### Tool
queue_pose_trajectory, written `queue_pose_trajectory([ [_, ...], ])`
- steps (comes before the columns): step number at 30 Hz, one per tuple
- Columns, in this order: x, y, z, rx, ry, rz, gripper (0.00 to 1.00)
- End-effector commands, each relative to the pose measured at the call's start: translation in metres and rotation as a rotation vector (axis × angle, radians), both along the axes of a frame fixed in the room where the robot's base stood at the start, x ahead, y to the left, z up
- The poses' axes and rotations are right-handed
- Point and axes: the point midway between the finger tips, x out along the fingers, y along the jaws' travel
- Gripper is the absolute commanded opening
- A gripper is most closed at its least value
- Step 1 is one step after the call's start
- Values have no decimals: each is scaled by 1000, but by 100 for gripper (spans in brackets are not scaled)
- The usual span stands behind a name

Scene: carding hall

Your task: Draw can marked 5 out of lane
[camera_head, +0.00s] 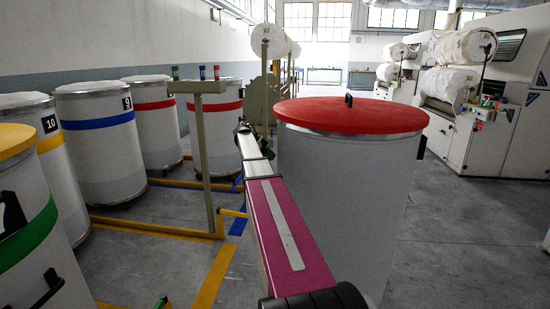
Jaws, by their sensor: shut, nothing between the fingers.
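No can in view shows a readable 5. A large grey can with a red lid (350,115) stands close in front of me, right of my arm. A small black handle sits on its lid, and a dark plate shows edge-on at its right side, its face hidden. My arm reaches forward along this can's left side. My gripper (243,128) is at its far end, small and dark, shut with nothing seen in it. I cannot tell whether it touches the can.
At left stand a can marked 10 (52,165), a blue-banded can marked 9 (97,150), a red-banded can (155,120) and a near yellow-lidded can (30,225). A beige post (203,160) and yellow floor rails stand between. Floor at right (470,240) is clear; white machines (480,140) stand beyond.

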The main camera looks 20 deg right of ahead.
Motion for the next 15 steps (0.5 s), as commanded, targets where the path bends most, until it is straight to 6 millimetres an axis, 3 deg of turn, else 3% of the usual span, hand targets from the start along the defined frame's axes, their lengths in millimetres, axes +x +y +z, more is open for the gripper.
queue_pose_trajectory([
  [15, -39, -55, 0, -3, 1, -5, 0],
])
